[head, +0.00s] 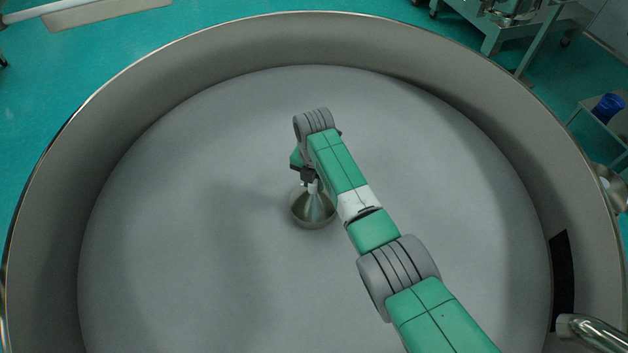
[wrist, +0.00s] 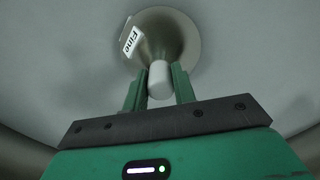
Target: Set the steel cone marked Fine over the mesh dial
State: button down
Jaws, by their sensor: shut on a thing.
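The steel cone marked Fine (head: 312,211) is near the middle of the large round pan, wide end down. In the wrist view the cone (wrist: 176,32) shows a white label reading "Fine" on its left side. My gripper (head: 310,184) is shut on the pale knob at the cone's top; both fingers (wrist: 160,84) stand on either side of the knob in the wrist view. I cannot tell whether the cone's rim touches the surface under it. I cannot make out a mesh dial; whatever lies under the cone is hidden.
The pan has a pale grey floor (head: 200,270) and a high curved wall (head: 315,40) all round. A dark opening (head: 562,280) is in the wall at right, near a steel pipe (head: 592,332). The floor around the cone is clear.

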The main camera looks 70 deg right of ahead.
jog(key=c, duration=1.1)
grip_release()
jog(key=shift+o, duration=0.2)
notch_tip(320, 180, up, 8)
jog(key=shift+f+p, duration=0.1)
jog(key=shift+p, duration=0.7)
